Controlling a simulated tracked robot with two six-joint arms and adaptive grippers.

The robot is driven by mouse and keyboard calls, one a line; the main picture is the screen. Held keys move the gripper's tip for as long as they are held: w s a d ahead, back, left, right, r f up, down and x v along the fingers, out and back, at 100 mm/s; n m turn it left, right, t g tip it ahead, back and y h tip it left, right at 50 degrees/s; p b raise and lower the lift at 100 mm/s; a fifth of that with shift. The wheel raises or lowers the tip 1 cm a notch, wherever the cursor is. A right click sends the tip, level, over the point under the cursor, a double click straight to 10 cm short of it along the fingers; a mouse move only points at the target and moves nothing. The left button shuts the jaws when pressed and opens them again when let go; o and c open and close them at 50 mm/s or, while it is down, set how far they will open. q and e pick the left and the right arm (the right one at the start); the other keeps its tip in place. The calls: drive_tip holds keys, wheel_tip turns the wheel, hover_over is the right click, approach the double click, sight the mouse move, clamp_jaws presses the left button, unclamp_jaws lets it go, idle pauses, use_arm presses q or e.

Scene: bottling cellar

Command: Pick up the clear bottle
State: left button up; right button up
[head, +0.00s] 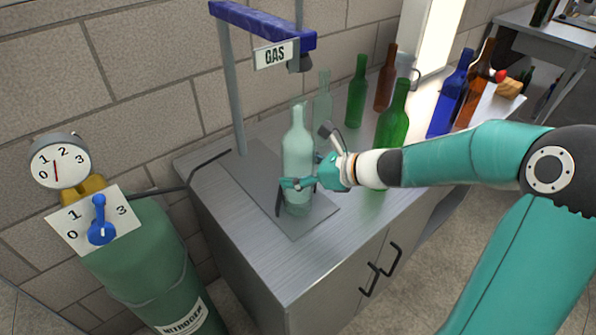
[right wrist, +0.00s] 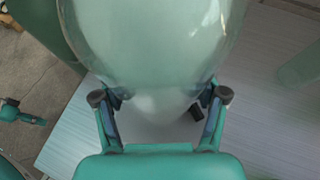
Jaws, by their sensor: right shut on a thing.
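The clear bottle (head: 298,140) is pale, see-through and upright above the grey plate (head: 262,190) of the gas stand. I cannot tell whether its base touches the plate. My right gripper (head: 296,184) comes in from the right and is shut on the lower body of this bottle. In the right wrist view the bottle (right wrist: 150,45) fills the top middle, between the two fingers of the gripper (right wrist: 160,100). A second pale, see-through bottle (head: 322,92) stands behind it. My left gripper does not show in the head view.
A purple arm with a GAS sign (head: 276,54) hangs above the plate. Green (head: 356,90), brown (head: 386,78) and blue (head: 449,95) bottles stand on the counter to the right and behind. A green nitrogen cylinder (head: 140,265) with gauge (head: 60,162) stands at left.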

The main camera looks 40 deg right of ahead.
sight(298, 156)
drive_tip(key=shift+c, duration=0.5)
drive_tip(key=shift+r, duration=0.1)
drive_tip(key=shift+r+p, duration=0.3)
drive_tip(key=shift+r, duration=0.5)
wheel_tip(298, 156, up, 2)
drive_tip(key=shift+r+p, duration=0.15)
drive_tip(key=shift+p, duration=0.25)
drive_tip(key=s+d+b, duration=0.1)
drive_tip(key=s+d, duration=0.3)
drive_tip(key=s, duration=0.4)
drive_tip(key=s+d, duration=0.4)
drive_tip(key=s, duration=0.4)
drive_tip(key=shift+d+f+b, duration=0.15)
drive_tip(key=shift+f+b, duration=0.1)
drive_tip(key=shift+b, duration=0.1)
